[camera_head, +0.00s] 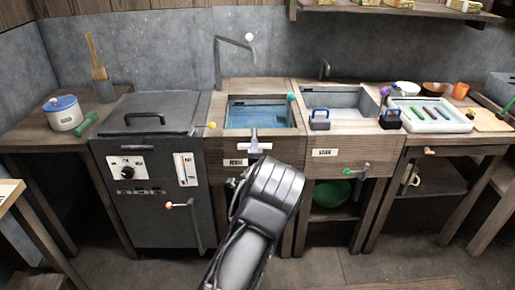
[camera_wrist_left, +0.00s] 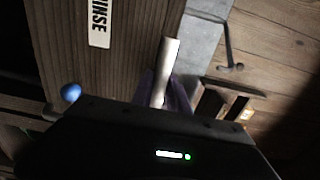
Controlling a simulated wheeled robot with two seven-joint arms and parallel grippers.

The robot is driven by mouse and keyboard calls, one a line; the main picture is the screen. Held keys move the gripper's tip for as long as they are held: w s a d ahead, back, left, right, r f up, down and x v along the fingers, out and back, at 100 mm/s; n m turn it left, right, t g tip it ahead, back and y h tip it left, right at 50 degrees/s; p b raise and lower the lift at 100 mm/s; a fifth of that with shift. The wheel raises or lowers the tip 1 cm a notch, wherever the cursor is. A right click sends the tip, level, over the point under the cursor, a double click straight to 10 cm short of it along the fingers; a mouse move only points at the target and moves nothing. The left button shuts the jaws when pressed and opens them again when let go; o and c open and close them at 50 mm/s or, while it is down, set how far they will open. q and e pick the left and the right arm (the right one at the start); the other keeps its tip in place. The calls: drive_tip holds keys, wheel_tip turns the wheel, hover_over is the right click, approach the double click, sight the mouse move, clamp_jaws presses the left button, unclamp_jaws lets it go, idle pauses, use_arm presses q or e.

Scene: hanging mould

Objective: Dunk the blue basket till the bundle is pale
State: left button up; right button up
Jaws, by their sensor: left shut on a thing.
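A small blue handled piece (camera_head: 320,120), perhaps the blue basket's handle, stands at the left front of the right-hand basin (camera_head: 357,101). A darker blue handled piece (camera_head: 390,119) is at that basin's right front. I cannot make out the bundle. My left gripper (camera_head: 254,149) is at the front edge of the RINSE basin (camera_head: 232,146), which holds blue water (camera_head: 258,115). It is shut on a pale metal bar, which shows between its purplish fingertips in the left wrist view (camera_wrist_left: 167,72). What the bar belongs to is unclear. My right gripper is not in view.
A dark lidded unit (camera_head: 150,117) with a dial stands left of the basins. A bent spout (camera_head: 233,41) rises behind the RINSE basin. A white tray (camera_head: 430,116) with coloured sticks is on the right counter. A blue-lidded pot (camera_head: 64,114) is at far left.

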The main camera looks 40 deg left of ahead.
use_arm(q)
wheel_tip(320, 180, up, 16)
drive_tip(key=p, duration=0.9)
drive_tip(key=shift+f, duration=0.2)
drive_tip(key=shift+w+a+r, duration=0.1)
drive_tip(key=shift+r, duration=0.05)
wheel_tip(320, 180, down, 16)
drive_tip(key=b, duration=1.2)
